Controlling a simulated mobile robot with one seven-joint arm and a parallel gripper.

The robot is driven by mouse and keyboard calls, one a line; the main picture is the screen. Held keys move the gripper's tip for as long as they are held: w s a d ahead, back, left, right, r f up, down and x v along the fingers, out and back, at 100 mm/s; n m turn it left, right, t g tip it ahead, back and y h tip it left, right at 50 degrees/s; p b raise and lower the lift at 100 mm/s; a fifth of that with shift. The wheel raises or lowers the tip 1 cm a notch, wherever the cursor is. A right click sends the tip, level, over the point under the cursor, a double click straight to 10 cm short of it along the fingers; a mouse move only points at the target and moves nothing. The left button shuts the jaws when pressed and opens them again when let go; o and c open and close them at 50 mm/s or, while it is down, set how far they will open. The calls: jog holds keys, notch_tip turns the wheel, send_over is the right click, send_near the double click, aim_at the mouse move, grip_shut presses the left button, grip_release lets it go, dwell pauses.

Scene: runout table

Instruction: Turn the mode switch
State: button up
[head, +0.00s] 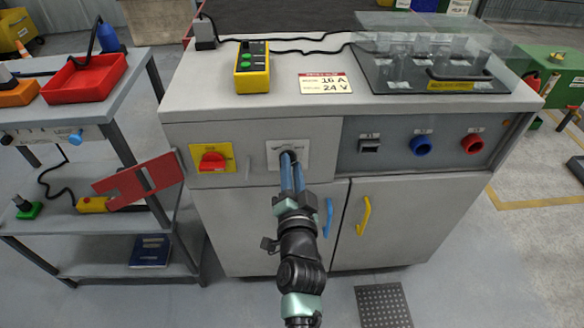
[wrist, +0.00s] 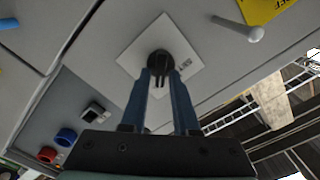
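The mode switch (wrist: 159,64) is a dark round knob with a raised grip bar, on a white square plate (head: 273,155) on the grey cabinet's front. In the wrist view the plate (wrist: 131,58) looks tilted, with small marks beside the knob. My gripper (head: 287,160) reaches the plate from the front, and its blue fingers hide most of the knob in the head view. In the wrist view my gripper (wrist: 162,78) has one fingertip on each side of the grip bar. A gap shows between the fingers, but I cannot tell whether the tips press on the bar.
A red rotary switch (head: 212,161) on a yellow plate sits left of the mode switch. Blue (head: 421,145) and red (head: 472,143) sockets are to the right. Blue (head: 328,216) and yellow (head: 363,214) door handles are below. A red flag-like plate (head: 140,180) stands at left.

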jog(key=shift+o, duration=0.8)
jog(key=shift+s, duration=0.15)
jog(key=s, duration=1.2)
jog(key=shift+s+b, duration=0.35)
jog(key=shift+b, duration=0.1)
jog(key=w+a+r+n+t+y, duration=0.1)
jog(key=w+a+r+n+t, duration=0.15)
jog(key=r, duration=1.15)
jog(key=w+a+r+n+t+y, duration=0.15)
jog(key=r+n, duration=0.25)
jog(key=r, duration=1)
jog(key=s+r+n+t+h, duration=0.1)
jog(key=s+r+t, duration=0.1)
jog(key=s+r, duration=0.35)
jog(key=s+d+r+n+t+h, duration=0.1)
jog(key=s+r+t, duration=0.15)
jog(key=r, duration=0.65)
jog(key=s+r+n+t+h, duration=0.1)
jog(key=s+r, duration=0.3)
jog(key=r, duration=0.3)
notch_tip(320, 180, up, 28)
jog(key=p, duration=2.8)
jog(key=shift+w, duration=0.2)
